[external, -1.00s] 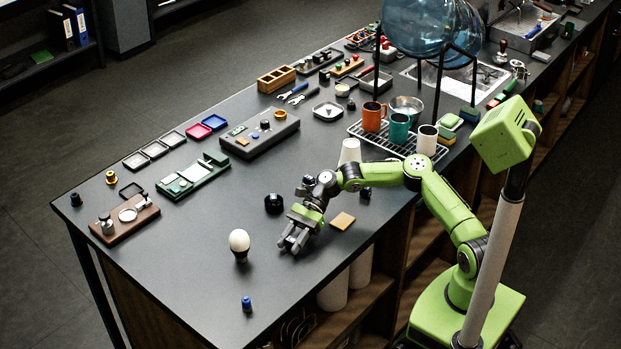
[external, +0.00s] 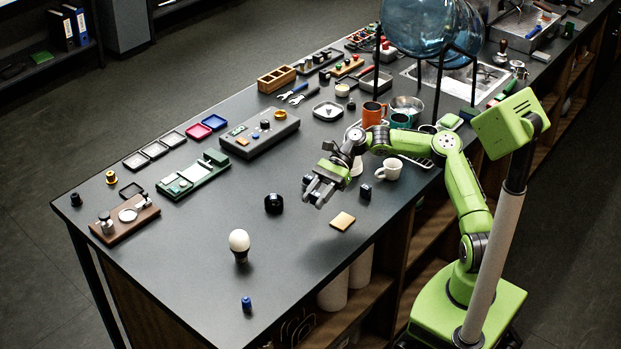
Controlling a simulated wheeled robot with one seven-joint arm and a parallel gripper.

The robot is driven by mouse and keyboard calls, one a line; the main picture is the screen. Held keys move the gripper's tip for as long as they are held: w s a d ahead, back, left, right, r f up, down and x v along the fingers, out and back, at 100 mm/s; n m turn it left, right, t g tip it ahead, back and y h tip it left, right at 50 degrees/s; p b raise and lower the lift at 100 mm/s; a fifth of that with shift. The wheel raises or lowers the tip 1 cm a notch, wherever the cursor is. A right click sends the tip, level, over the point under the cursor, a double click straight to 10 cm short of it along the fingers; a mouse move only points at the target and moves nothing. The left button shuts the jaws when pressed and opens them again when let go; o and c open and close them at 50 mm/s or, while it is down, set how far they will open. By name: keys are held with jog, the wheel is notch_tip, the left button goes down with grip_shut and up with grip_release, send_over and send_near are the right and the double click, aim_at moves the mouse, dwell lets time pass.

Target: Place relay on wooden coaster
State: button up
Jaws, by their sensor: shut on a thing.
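My gripper (external: 313,199) is above the table, a little left of the coaster and slightly farther back. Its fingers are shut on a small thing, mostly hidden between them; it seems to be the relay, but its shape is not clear. Another small dark block (external: 365,191) stands behind and right of the coaster.
The table's front left is mostly clear.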

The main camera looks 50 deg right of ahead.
send_over(343, 221)
jog(key=shift+m+t, duration=0.3)
jog(key=shift+t, duration=0.1)
notch_tip(343, 221, down, 10)
jog(key=b, duration=0.4)
jog(key=shift+w+r, duration=0.1)
jog(key=o, duration=1)
